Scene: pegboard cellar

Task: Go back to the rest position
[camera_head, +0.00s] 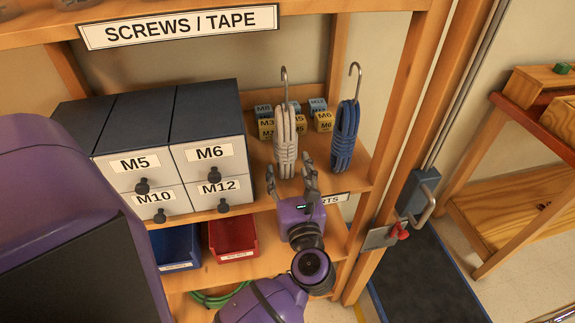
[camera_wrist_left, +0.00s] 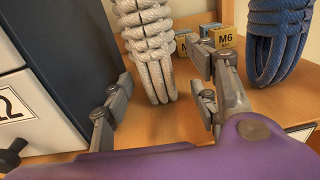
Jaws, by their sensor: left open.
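My left gripper (camera_head: 290,176), purple with grey fingers, is in front of the middle shelf. Its two fingers are apart. The white rope coil (camera_head: 285,135), with a metal hook on top, is just beyond the fingertips. In the left wrist view the white coil (camera_wrist_left: 152,50) shows behind and between the open fingers (camera_wrist_left: 160,88), and nothing is visibly gripped. Whether a finger touches it I cannot tell. The blue rope coil (camera_head: 344,135) is to its right, also with a hook. My right gripper is not in view.
Grey drawers (camera_head: 205,125) labelled M5, M6, M10 and M12 stand left of the gripper. Small labelled boxes (camera_head: 266,128) sit behind the coils. Blue (camera_head: 175,248) and red (camera_head: 233,237) bins are on the shelf below. A wooden post (camera_head: 405,150) with a latch (camera_head: 418,192) stands right.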

